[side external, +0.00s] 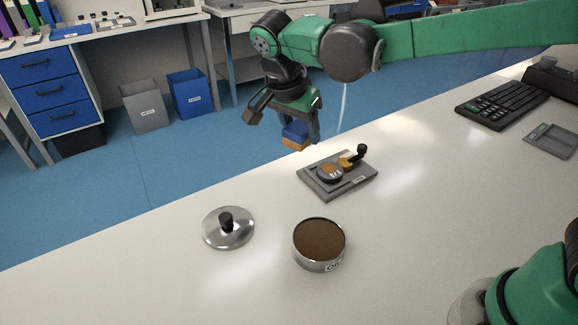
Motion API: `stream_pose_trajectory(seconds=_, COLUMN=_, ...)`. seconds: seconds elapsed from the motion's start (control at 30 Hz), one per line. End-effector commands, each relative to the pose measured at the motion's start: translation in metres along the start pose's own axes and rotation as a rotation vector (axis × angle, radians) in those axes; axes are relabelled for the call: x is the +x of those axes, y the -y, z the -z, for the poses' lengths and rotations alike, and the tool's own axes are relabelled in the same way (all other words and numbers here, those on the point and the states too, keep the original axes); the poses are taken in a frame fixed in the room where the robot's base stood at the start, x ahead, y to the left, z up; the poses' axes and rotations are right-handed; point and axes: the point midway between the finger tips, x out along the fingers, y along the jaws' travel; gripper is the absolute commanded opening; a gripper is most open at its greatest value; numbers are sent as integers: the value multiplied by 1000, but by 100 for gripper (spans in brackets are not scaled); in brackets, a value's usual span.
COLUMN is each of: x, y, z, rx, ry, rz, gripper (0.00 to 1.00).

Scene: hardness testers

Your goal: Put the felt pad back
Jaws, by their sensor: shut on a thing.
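My gripper (298,124) is in the side external view, above the far edge of the white bench. It is shut on a small block (295,134), blue above and orange below. This may be the felt pad, but the picture is too small to be sure. The block is held in the air, apart from the bench, behind and left of a grey plate (363,187). A round metal tin (320,243) with a brown surface inside and a partly readable label stands open at the front. A metal lid (241,236) with a black knob lies left of it.
On the grey plate sit a round dark disc (329,174) and a small black lever (358,153). A keyboard (500,104) and a grey device (551,140) are at the right. The bench is clear around the tin and lid.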

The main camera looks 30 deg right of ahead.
Motion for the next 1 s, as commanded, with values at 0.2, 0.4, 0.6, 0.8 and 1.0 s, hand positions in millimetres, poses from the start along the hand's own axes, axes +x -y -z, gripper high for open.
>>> stream_pose_trajectory(seconds=0.2, x=-74, y=-9, z=-86, rx=-561, ry=8, rz=223, gripper=10)
stream_pose_trajectory(seconds=0.4, x=-121, y=-36, z=-141, rx=-966, ry=-9, rz=391, gripper=10)
stream_pose_trajectory(seconds=0.6, x=-133, y=-49, z=-162, rx=-1125, ry=-23, rz=458, gripper=10)
stream_pose_trajectory(seconds=0.8, x=-98, y=-49, z=-177, rx=-1132, ry=-24, rz=461, gripper=10)
stream_pose_trajectory(seconds=1.0, x=-54, y=-49, z=-193, rx=-1130, ry=-24, rz=460, gripper=10)
